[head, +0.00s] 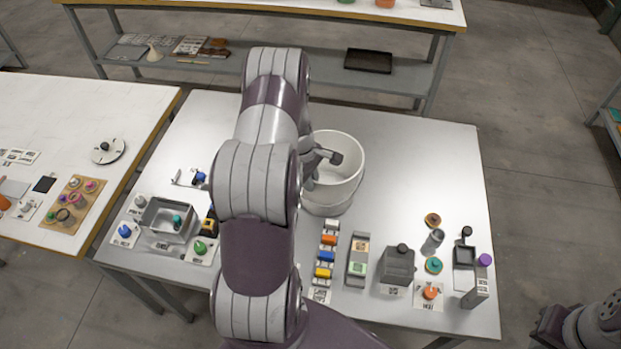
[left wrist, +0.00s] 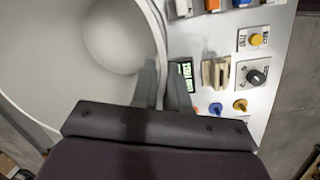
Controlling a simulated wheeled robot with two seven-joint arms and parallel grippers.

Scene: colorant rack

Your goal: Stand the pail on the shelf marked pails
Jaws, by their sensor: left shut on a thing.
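The white pail (head: 347,187) stands upright on the grey-white table, behind the row of coloured blocks. Its open top faces up and its inside looks empty. My left gripper (head: 318,165) reaches over its left side, partly hidden by my own arm. In the left wrist view the left gripper (left wrist: 163,88) is shut on the pail's wall at the rim, one finger inside and one outside; the pail (left wrist: 60,60) fills the left of that view. My right gripper is out of view. I can read no shelf marking for pails.
The table (head: 420,165) is clear right of the pail. Blocks (head: 326,255), a grey canister (head: 397,266) and small bottles line its front. A metal tray (head: 166,222) is at left. Behind, a bench has a lower shelf (head: 290,72) with a black tray (head: 368,61).

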